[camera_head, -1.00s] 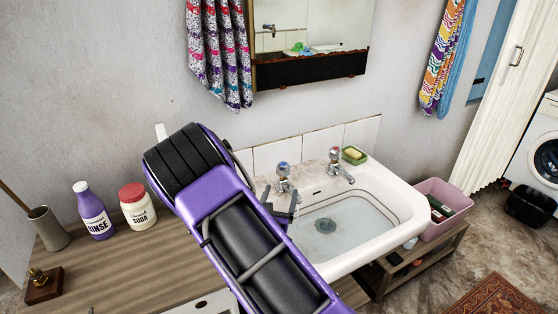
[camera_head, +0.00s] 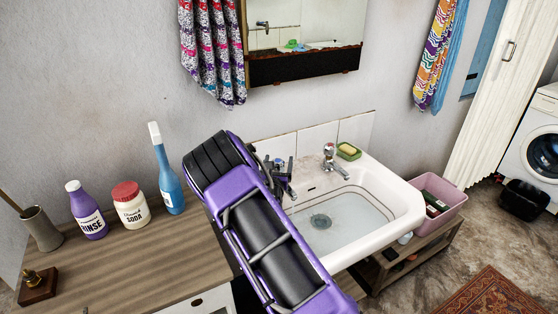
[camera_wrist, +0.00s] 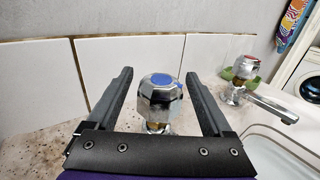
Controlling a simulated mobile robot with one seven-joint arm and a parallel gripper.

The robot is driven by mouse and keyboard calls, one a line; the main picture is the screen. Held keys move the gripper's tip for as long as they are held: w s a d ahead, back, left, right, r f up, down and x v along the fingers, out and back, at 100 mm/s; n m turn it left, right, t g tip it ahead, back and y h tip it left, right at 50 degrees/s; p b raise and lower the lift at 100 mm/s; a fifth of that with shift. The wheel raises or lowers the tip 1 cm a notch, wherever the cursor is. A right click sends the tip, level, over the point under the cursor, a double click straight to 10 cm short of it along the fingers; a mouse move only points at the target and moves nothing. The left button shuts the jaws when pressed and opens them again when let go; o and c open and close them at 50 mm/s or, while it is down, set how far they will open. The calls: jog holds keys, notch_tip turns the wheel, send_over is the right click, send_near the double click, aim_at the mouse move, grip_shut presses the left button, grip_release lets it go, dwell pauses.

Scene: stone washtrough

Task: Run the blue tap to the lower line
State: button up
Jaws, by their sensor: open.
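The blue tap (camera_wrist: 160,100) is chrome with a blue cap and stands between the two open fingers of my gripper (camera_wrist: 158,74) in the wrist view. Neither finger clearly touches it. In the head view, my gripper (camera_head: 279,165) is at the tap's head, partly hiding it. The tap's spout points over the white basin (camera_head: 405,213). Pale water (camera_head: 345,222) lies in the basin, with a drain showing at its bottom. A thin line runs around the basin's inner wall; I cannot tell a lower line from an upper one.
A red-capped tap (camera_head: 333,158) stands to the right, with a green soap dish (camera_head: 348,152) behind it. White tiles (camera_head: 318,140) back the basin. A blue bottle (camera_head: 170,185), soda jar (camera_head: 131,208) and rinse bottle (camera_head: 87,212) stand on the wooden counter.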

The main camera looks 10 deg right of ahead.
jog(key=shift+x, duration=0.85)
jog(key=shift+c, duration=0.3)
grip_shut()
jog(key=shift+m+h, duration=0.3)
jog(key=shift+h, duration=0.2)
jog(key=m+g+h+b, duration=0.1)
jog(key=h, duration=0.1)
jog(key=m+g+h+b, duration=0.1)
jog(key=m+h, duration=0.1)
jog(key=shift+s+d+f+b, duration=0.15)
jog(key=shift+s+d+b, duration=0.05)
jog(key=shift+d+b, duration=0.2)
jog(key=shift+s+d+m+g+h+b, duration=0.15)
jog(key=shift+m+g+h+b, duration=0.25)
jog(key=shift+m+g+h, duration=0.4)
jog(key=shift+s+d+m+g+h+b, duration=0.1)
jog(key=shift+m+g+h+b, duration=0.4)
jog(key=shift+g+h, duration=0.4)
